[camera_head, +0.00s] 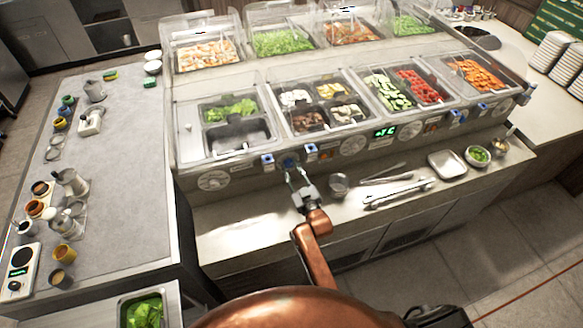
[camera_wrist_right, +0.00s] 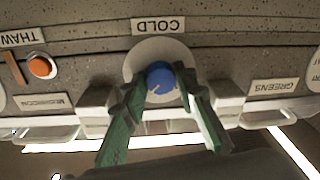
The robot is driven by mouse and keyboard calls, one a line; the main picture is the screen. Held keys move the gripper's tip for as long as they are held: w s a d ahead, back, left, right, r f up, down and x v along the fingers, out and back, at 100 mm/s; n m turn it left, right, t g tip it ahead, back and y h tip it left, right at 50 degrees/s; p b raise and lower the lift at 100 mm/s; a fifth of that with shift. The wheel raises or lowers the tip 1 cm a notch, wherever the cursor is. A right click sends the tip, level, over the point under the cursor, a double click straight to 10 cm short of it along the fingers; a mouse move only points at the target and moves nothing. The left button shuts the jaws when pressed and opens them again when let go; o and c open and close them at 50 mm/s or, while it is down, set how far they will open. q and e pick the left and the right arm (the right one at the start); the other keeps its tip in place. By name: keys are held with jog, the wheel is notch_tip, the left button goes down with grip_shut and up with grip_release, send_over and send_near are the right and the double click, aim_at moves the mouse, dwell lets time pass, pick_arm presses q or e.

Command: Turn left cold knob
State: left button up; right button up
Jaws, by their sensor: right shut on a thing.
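The blue cold knob (camera_wrist_right: 160,78) sits on a white round plate under an upside-down COLD label (camera_wrist_right: 158,25) in the right wrist view. In the head view it is a small blue spot (camera_head: 288,161) on the front panel of the sauce counter. My right gripper (camera_head: 294,172) reaches up to it from below. In the wrist view its two green fingers (camera_wrist_right: 160,92) stand on either side of the knob and are shut on it. A light pointer line shows on the knob's face. My left gripper is not in view.
An orange THAW button (camera_wrist_right: 40,67) is left of the knob in the wrist view. MUSHROOM (camera_wrist_right: 45,101) and GREENS (camera_wrist_right: 273,86) labels flank it. Tongs (camera_head: 400,190), a metal cup (camera_head: 339,184) and a tray (camera_head: 447,163) lie on the ledge below the panel.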

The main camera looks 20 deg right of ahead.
jog(key=shift+f, duration=0.15)
dwell(0.3)
jog(key=o, duration=1.2)
jog(key=shift+c, duration=0.2)
jog(key=s+d, duration=0.1)
jog(key=s, duration=1.1)
jog(key=shift+f, duration=0.3)
jog(key=shift+d, duration=0.1)
